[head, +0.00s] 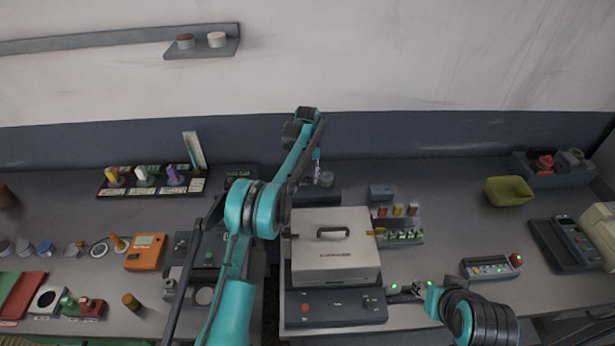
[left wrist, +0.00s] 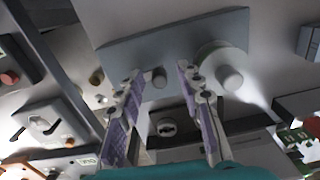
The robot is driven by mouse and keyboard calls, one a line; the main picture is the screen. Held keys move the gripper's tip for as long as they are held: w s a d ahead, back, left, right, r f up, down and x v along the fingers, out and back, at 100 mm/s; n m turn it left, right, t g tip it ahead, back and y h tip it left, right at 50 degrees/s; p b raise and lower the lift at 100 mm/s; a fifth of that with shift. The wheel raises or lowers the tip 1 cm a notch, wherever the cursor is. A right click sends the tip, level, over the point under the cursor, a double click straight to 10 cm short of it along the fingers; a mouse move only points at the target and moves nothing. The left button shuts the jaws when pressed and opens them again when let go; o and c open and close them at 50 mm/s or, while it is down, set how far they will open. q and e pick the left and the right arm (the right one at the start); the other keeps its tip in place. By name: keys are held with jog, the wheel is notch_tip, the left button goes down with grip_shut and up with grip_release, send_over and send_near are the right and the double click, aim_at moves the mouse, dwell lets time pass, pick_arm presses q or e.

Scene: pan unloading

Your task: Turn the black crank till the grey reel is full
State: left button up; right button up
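In the left wrist view, my left gripper (left wrist: 158,78) has its two purple-padded fingers apart, one on each side of a short dark grey peg (left wrist: 160,77). No contact with the peg is visible. The peg stands on a blue-grey plate (left wrist: 120,57) and may be the crank's handle; I cannot tell. A pale round disc with a thick hub (left wrist: 231,78), perhaps the reel, sits on the plate's right part. In the head view, my left gripper (head: 316,164) is over a dark device (head: 320,196) behind the silver box. My right gripper (head: 405,289) is low, beside the box's base; its fingers are unclear.
The silver lidded box (head: 335,258) stands in front of the device. A small rack (head: 403,236) with coloured parts is right of it.

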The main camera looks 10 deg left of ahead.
aim_at(307, 177)
pick_arm(q)
jog(key=shift+r, duration=0.1)
notch_tip(307, 177, up, 12)
dwell(0.5)
notch_tip(307, 177, down, 3)
jog(key=n+b, duration=0.2)
jog(key=n, duration=1.9)
jog(key=f+n, duration=0.1)
jog(key=n, duration=0.3)
jog(key=shift+f+b, duration=0.15)
jog(key=shift+b, duration=0.15)
notch_tip(307, 177, down, 8)
jog(key=shift+r+b, duration=0.1)
jog(key=shift+b, duration=0.85)
